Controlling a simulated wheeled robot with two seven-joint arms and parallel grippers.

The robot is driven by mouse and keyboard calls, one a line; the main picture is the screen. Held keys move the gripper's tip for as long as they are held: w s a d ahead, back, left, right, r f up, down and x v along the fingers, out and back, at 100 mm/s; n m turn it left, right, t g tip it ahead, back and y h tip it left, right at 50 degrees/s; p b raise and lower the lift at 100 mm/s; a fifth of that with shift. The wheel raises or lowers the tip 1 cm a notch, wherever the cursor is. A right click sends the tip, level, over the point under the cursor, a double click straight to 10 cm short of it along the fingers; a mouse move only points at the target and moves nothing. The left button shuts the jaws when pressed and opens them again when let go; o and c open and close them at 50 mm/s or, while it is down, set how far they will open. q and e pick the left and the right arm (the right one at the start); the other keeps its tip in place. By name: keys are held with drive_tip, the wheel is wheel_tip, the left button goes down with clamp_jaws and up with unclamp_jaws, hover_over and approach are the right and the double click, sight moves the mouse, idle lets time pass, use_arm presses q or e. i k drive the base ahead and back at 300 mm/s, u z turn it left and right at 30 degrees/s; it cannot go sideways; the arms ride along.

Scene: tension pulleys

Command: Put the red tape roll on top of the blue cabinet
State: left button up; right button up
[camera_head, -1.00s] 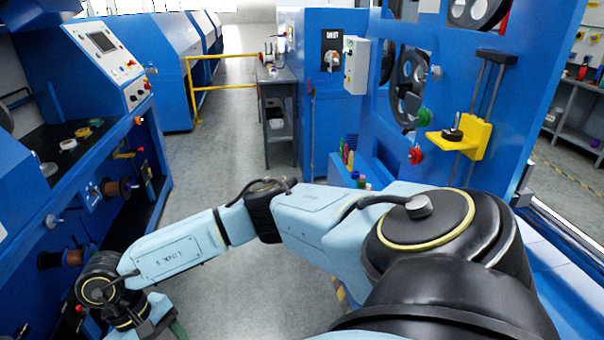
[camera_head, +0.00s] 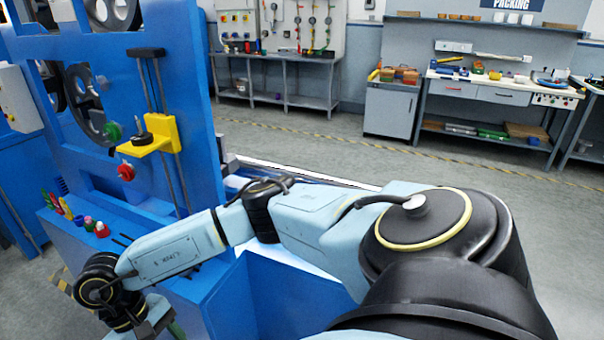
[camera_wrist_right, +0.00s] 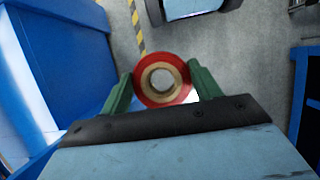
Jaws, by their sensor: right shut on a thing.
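The red tape roll (camera_wrist_right: 162,57) has a tan cardboard core and sits between the green fingers of my right gripper (camera_wrist_right: 162,82). The fingers press on its two sides, and it is held above the floor. In the head view my right arm reaches across to the lower left, and only a bit of its gripper (camera_head: 175,328) shows at the bottom edge; the roll is not visible there. A low blue cabinet-like body (camera_head: 222,292) of the machine lies beside and behind the arm. I cannot tell whether it is the task's blue cabinet. My left gripper is not in view.
The tall blue machine frame (camera_head: 190,70) stands at the left, with a yellow bracket (camera_head: 160,135). A grey bench (camera_head: 290,62) and a packing bench (camera_head: 500,85) stand behind. The grey floor between is clear.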

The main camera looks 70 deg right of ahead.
sight(289, 250)
drive_tip(key=z, duration=1.35)
drive_tip(key=i, duration=1)
